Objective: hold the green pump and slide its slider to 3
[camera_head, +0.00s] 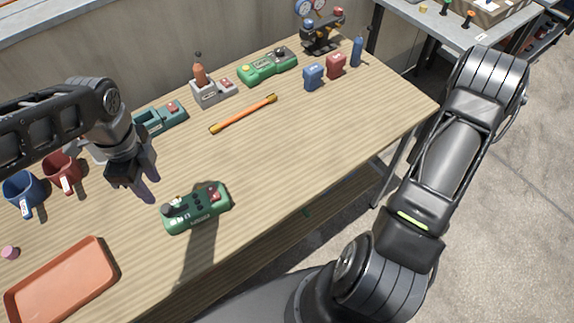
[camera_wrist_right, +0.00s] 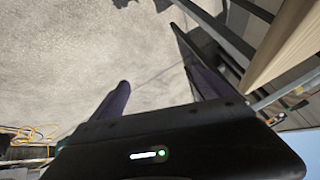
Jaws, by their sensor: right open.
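A green device with dark knobs and a red part (camera_head: 197,207) lies near the front edge of the table. A second, brighter green device (camera_head: 267,66) lies at the back, beside the wall. I cannot tell from the labels which is the pump, and the slider's mark is too small to read. My left gripper (camera_head: 150,182) is above the table, just left of the front green device and apart from it; its fingers look parted with nothing between them. My right gripper (camera_wrist_right: 158,92) is open and empty over the floor, off the table; it shows in the right wrist view.
An orange tray (camera_head: 62,284) and blue (camera_head: 22,190) and red (camera_head: 62,172) mugs are at left. A teal device (camera_head: 160,118), a grey block with a brown bottle (camera_head: 205,92) and an orange bar (camera_head: 243,114) lie behind. The table's right front is clear.

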